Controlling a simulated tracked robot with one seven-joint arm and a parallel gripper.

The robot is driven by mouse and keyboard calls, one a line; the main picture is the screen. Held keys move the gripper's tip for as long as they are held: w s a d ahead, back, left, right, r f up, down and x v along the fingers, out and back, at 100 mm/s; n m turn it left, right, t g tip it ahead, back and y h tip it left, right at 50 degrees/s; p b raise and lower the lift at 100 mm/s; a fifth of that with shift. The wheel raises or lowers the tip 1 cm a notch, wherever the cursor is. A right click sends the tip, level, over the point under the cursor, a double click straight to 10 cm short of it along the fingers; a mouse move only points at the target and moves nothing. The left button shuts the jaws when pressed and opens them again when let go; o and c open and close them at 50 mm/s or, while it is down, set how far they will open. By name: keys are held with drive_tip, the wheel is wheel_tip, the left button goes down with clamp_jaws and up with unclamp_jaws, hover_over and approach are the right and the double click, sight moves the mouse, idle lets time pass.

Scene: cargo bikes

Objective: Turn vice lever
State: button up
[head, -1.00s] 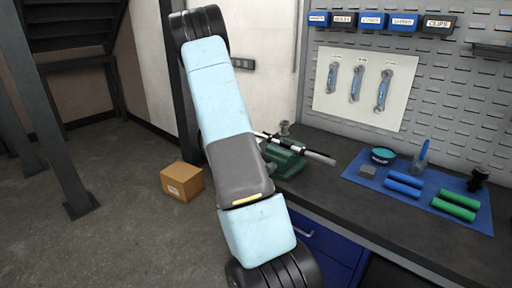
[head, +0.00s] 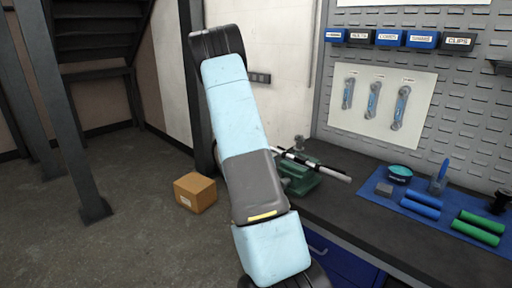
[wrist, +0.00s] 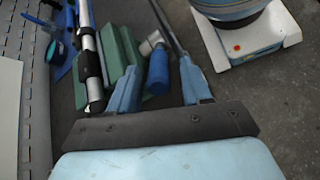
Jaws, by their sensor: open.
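The green vice (head: 300,183) stands on the near left end of the dark workbench, partly hidden behind my arm in the head view. It also shows in the wrist view (wrist: 122,50). A black and white bar (head: 326,169) lies across it, and the bar runs along the left of the wrist view (wrist: 91,58). A blue handle with a silver end, which looks like the vice lever (wrist: 158,72), lies between the fingers of my gripper (wrist: 159,78). The fingers are open, one on each side of it; contact cannot be told. My gripper is hidden in the head view.
A blue mat (head: 382,179) on the bench to the right carries blue rollers (head: 421,207), green rollers (head: 478,228) and a teal tape roll (head: 400,172). A pegboard wall rises behind. A cardboard box (head: 195,192) sits on the open floor to the left.

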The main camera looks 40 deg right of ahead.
drive_tip(key=v, duration=1.2)
drive_tip(key=shift+w, duration=0.35)
drive_tip(key=shift+f, duration=0.1)
